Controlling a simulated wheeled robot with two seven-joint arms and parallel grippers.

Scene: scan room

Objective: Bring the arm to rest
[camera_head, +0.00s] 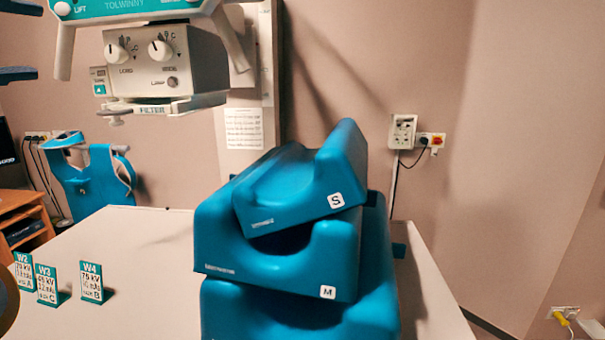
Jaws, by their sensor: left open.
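My left gripper (28,41) shows at the upper left edge, where two dark fingers reach in from the left, one above the other with a wide gap. It is open and empty, and the rest of that arm is out of the picture. It is up in the air, left of the X-ray tube head and apart from it. My right gripper is not in view.
Blue stacked supports, marked S (300,190) and M (275,260) with another below, stand on a pale table (150,260). Small cards W2 (24,272), W3 (46,285) and W4 (91,282) stand at left. The tube head (165,62) hangs above.

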